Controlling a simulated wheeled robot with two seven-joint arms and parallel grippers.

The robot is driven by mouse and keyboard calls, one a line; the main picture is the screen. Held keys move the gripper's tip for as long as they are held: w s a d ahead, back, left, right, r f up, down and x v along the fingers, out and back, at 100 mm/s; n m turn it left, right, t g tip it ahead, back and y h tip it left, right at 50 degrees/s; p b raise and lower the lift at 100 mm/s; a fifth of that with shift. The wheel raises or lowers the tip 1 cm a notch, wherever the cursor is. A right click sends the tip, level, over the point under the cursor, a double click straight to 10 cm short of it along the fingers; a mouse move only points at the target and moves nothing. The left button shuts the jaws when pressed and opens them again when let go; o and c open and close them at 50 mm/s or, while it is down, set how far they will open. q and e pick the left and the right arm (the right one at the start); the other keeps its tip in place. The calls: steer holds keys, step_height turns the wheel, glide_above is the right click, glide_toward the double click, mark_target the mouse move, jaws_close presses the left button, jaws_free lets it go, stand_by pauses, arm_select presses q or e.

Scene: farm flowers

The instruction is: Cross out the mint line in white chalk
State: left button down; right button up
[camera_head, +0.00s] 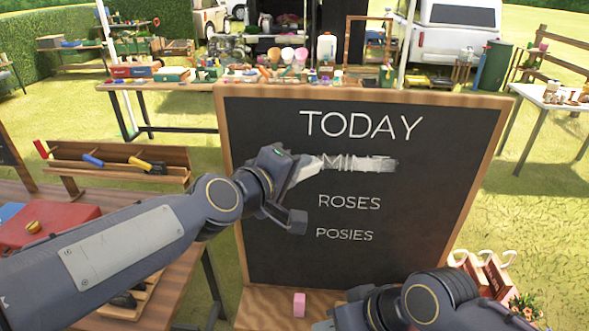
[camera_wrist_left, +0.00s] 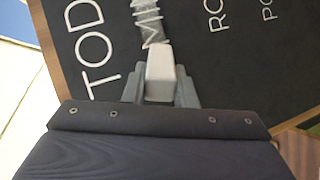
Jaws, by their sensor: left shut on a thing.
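The chalkboard (camera_head: 270,255) stands upright in a wooden frame, with TODAY, a mint line (camera_head: 358,164), ROSES and POSIES in white. A pale grey-white smear lies over the mint line, thickest on its right part; the first letters still read through it. My left gripper (camera_head: 297,170) is at the left end of that line, shut on a white chalk piece (camera_wrist_left: 160,68). In the left wrist view the gripper (camera_wrist_left: 160,90) points the chalk at the smeared letters; whether its tip touches the board is unclear. My right arm is low at the right; its fingers cannot be made out.
A pink block (camera_head: 299,304) sits on the ledge below the board. A wooden rack (camera_head: 120,160) with coloured-handled tools and a red box (camera_head: 45,228) are at the left. A white table (camera_head: 550,97) stands at the right. A crowded stall table (camera_head: 170,85) is behind.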

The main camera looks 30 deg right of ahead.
mark_target(313, 172)
arm_select(q)
steer(key=shift+s+d+r+p, duration=0.15)
steer(key=shift+s+d+p, duration=0.6)
steer(key=shift+d, duration=0.25)
steer(key=shift+s+d, duration=0.15)
steer(key=shift+d, duration=0.1)
steer(key=s+d+p, duration=0.1)
steer(key=s+d, duration=0.1)
steer(key=d, duration=0.1)
steer(key=s+d+p, duration=0.2)
steer(key=d, duration=0.2)
steer(key=s+d+p, duration=0.2)
steer(key=d, duration=0.2)
steer(key=shift+s, duration=0.2)
steer(key=shift+a, duration=0.1)
